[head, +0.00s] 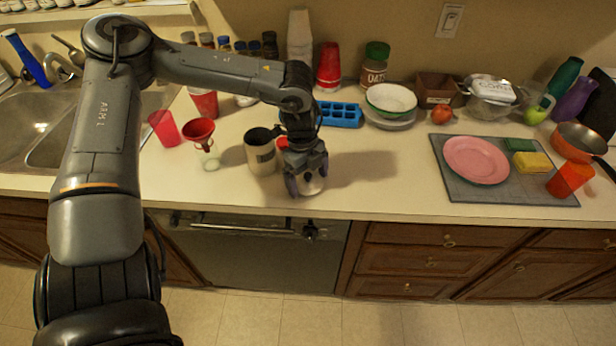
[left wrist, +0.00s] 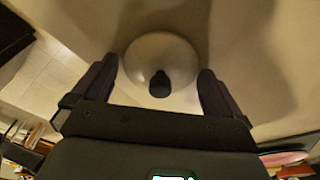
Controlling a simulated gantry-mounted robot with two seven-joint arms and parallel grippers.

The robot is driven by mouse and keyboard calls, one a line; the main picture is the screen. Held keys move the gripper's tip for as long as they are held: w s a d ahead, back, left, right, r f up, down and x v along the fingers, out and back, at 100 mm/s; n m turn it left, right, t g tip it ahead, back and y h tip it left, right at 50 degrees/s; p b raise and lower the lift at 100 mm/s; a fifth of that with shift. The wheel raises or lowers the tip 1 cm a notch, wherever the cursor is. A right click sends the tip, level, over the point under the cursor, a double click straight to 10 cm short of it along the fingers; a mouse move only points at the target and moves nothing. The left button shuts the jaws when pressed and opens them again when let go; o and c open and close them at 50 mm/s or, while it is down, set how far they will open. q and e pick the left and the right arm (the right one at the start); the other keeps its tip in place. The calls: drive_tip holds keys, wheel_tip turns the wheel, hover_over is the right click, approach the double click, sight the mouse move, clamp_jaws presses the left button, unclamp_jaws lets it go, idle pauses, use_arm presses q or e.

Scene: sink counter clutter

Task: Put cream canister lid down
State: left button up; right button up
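The lid (head: 309,185) is pale and round, at the front part of the counter. In the left wrist view the lid (left wrist: 150,55) shows from above with its dark knob (left wrist: 159,84) in the middle. My left gripper (head: 306,180) points down over it, and its fingers (left wrist: 157,75) stand apart on either side with a gap around the knob. The lid looks to rest on the counter; any contact with it is hard to see. My right gripper is not in view.
A red funnel-like cup (head: 199,133) and a tilted red cup (head: 163,128) stand left of the canister. A blue ice tray (head: 339,114) and bowls (head: 391,98) lie behind. A grey mat (head: 452,184) holds a pink plate (head: 476,160). The counter between gripper and mat is clear.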

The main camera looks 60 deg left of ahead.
use_arm(q)
drive_tip(key=shift+r, duration=0.1)
drive_tip(key=shift+r+p, duration=0.2)
drive_tip(key=shift+p, duration=0.1)
wheel_tip(320, 180, up, 12)
drive_tip(key=a+p, duration=0.1)
drive_tip(key=shift+s+a+f, duration=0.2)
drive_tip(key=shift+a, duration=0.15)
idle(0.4)
